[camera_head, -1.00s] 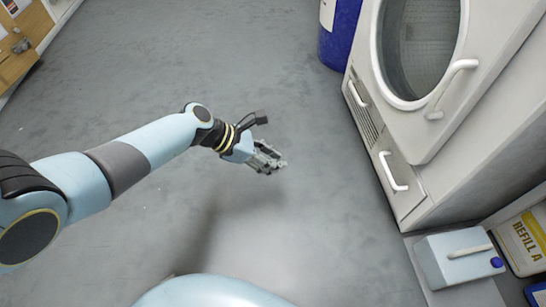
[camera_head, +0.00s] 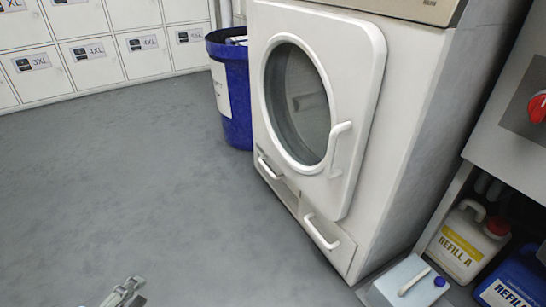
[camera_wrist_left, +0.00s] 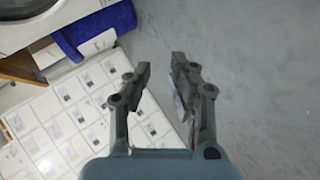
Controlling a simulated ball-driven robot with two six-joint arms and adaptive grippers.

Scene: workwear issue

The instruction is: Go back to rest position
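My left gripper (camera_head: 126,291) shows only in part at the bottom edge of the head view, over the grey floor. In the left wrist view its two fingers (camera_wrist_left: 160,69) stand apart with a clear gap and nothing between them. It is open and empty, and touches nothing that I can see. My left arm is out of the head view. My right gripper is in neither view.
A white machine (camera_head: 405,150) with a round glass door stands right of centre, a blue bin (camera_head: 236,105) beside it. White lockers (camera_head: 100,62) line the back. Refill containers (camera_head: 457,247) sit at lower right. The grey floor (camera_head: 130,170) is clear.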

